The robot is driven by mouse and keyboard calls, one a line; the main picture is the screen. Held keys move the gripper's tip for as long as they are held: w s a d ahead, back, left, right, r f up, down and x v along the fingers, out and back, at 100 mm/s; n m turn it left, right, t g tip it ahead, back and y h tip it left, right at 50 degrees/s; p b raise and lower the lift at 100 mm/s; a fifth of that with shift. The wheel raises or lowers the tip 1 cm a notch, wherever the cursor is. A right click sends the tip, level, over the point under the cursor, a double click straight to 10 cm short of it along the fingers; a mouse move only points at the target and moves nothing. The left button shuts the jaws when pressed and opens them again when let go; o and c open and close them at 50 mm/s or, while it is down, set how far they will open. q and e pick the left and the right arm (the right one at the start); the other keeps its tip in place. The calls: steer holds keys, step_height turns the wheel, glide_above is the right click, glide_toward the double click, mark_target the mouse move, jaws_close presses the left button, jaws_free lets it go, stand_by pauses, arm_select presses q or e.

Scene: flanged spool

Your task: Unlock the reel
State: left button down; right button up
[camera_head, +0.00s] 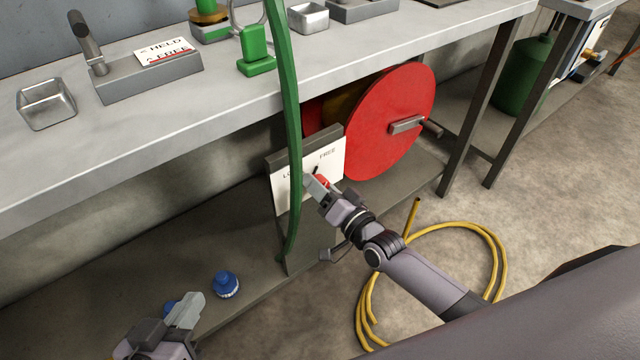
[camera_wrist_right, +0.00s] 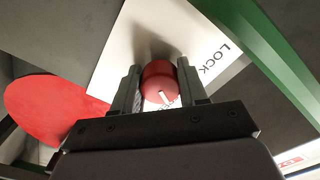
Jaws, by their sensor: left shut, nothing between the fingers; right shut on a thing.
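The reel (camera_head: 385,125) is a red flanged spool under the bench, with a grey crank handle (camera_head: 407,124) on its face. Left of it stands a grey post with a white label plate (camera_head: 328,157) reading LOCK and FREE. My right gripper (camera_head: 318,184) is at the plate, shut on a red knob (camera_head: 322,181). In the right wrist view the red knob (camera_wrist_right: 160,82) sits between the two fingers and bears a white mark; the word LOCK shows beside it. The knob partly hides the label. My left gripper (camera_head: 185,312) is shut and empty at the lower left.
A green hose (camera_head: 287,110) hangs down in front of the label plate. A blue cap (camera_head: 225,285) lies on the lower shelf near my left gripper. A yellow hose (camera_head: 490,245) lies coiled on the floor. The bench top (camera_head: 140,145) runs above, with a HELD/FREE sign (camera_head: 163,51).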

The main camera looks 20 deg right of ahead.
arm_select(q)
steer(key=shift+a, duration=0.1)
arm_select(e)
steer(key=shift+s+a+f+m, duration=0.25)
steer(key=shift+f+m, duration=0.15)
steer(key=shift+m, duration=0.2)
steer(key=o, duration=0.9)
steer(key=shift+o, duration=0.7)
steer(key=shift+r, duration=0.1)
arm_select(q)
steer(key=shift+f, duration=0.1)
arm_select(e)
steer(key=shift+w+d+r, duration=0.1)
steer(key=shift+w, duration=0.05)
steer(key=shift+s+d+r, duration=0.1)
steer(key=shift+s, duration=0.15)
arm_select(q)
steer(key=shift+s+a+r+m+y+p, duration=0.15)
steer(key=shift+a+y+p, duration=0.15)
steer(key=shift+a+p, duration=0.25)
steer(key=shift+s+a+r+m+y+p, duration=0.15)
steer(key=shift+a+y+p, duration=0.15)
steer(key=shift+a+p, duration=0.25)
arm_select(e)
steer(key=v, duration=0.6)
steer(key=shift+s, duration=0.35)
arm_select(q)
steer(key=shift+d, duration=0.1)
